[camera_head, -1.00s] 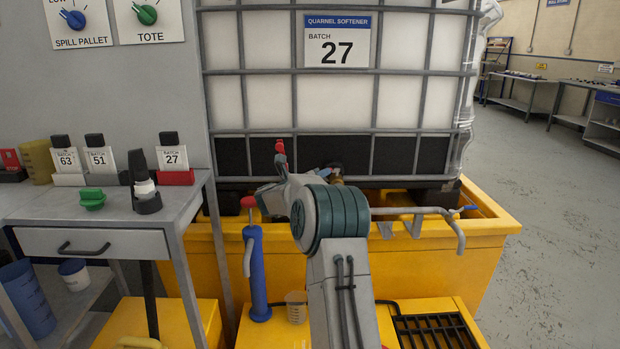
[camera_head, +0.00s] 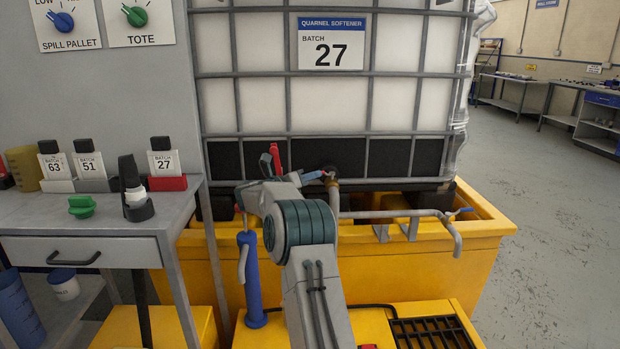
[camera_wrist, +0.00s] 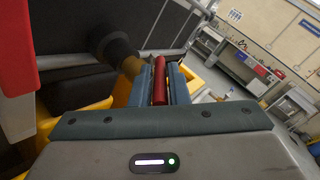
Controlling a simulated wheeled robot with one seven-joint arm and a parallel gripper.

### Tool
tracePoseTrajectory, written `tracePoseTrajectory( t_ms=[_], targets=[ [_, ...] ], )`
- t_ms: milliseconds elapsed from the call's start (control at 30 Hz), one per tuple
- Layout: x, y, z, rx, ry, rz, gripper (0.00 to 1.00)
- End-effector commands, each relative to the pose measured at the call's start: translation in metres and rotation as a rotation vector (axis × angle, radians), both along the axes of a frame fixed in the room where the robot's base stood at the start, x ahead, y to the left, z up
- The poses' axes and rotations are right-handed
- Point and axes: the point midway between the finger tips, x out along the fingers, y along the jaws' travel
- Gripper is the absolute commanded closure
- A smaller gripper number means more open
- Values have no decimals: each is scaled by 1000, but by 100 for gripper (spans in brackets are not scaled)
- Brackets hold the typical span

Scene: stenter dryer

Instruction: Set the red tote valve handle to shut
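The tote (camera_head: 384,104) is a white caged tank labelled batch 27. In the wrist view, its valve shows a black body (camera_wrist: 116,50) and a brass fitting (camera_wrist: 131,68). The red valve handle (camera_wrist: 159,78) is a slim bar lying lengthwise between the two blue-grey fingers of my gripper (camera_wrist: 160,88). The fingers sit close on both sides of it and look shut on it. In the head view, the brass fitting (camera_head: 332,186) shows just right of my gripper (camera_head: 314,176). My wrist hides much of the handle there, so its angle is hard to judge.
A yellow spill pallet (camera_head: 480,236) stands under the tote. A grey pipe (camera_head: 390,214) with a blue lever (camera_head: 460,211) runs along its front. A blue hand pump (camera_head: 251,280) stands at left, beside a grey bench (camera_head: 50,216). A red part (camera_head: 275,155) rises near my wrist.

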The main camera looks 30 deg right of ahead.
Motion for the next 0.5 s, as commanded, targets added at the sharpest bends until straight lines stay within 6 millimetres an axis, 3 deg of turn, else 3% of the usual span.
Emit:
tracePoseTrajectory(
  t_ms=[67,367,500],
  targets=[
    [0,0,0,1,0,1,65],
    [0,1,0,1,0,1,65],
    [-1,16,1,0,0,4,65]
  ],
)
